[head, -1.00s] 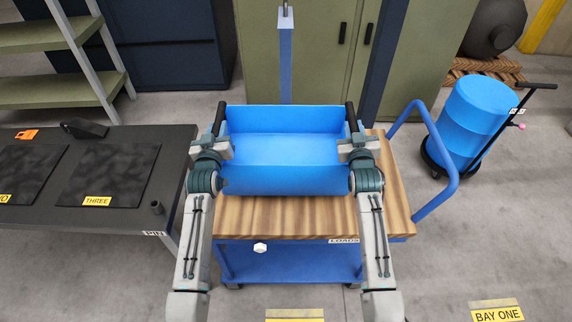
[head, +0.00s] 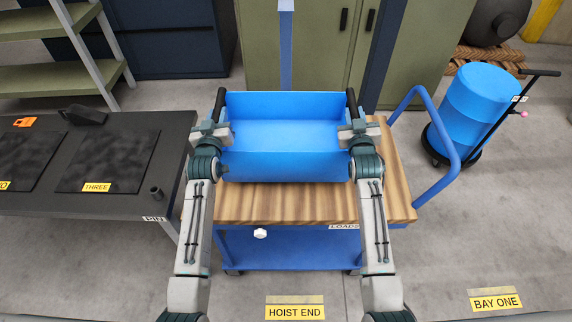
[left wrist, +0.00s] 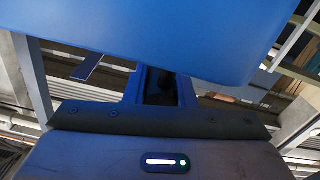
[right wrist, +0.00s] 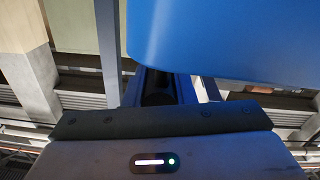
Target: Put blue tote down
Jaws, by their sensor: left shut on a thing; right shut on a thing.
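The blue tote (head: 285,166) is an open, empty box with a black handle at each end. It is held level over the wooden top of the blue cart (head: 290,205); whether its base touches the wood I cannot tell. My left gripper (head: 217,130) is shut on the tote's left handle, and my right gripper (head: 352,130) is shut on its right handle. In the left wrist view the tote's blue wall (left wrist: 160,30) fills the top. In the right wrist view the wall (right wrist: 225,40) fills the upper right. The fingertips are mostly hidden.
A dark table (head: 120,205) with black mats stands at the left. The cart's blue push handle (head: 445,140) rises at the right. A blue drum (head: 470,110) on a dolly stands farther right. Green cabinets (head: 330,50) stand behind. Bare wood shows in front of the tote.

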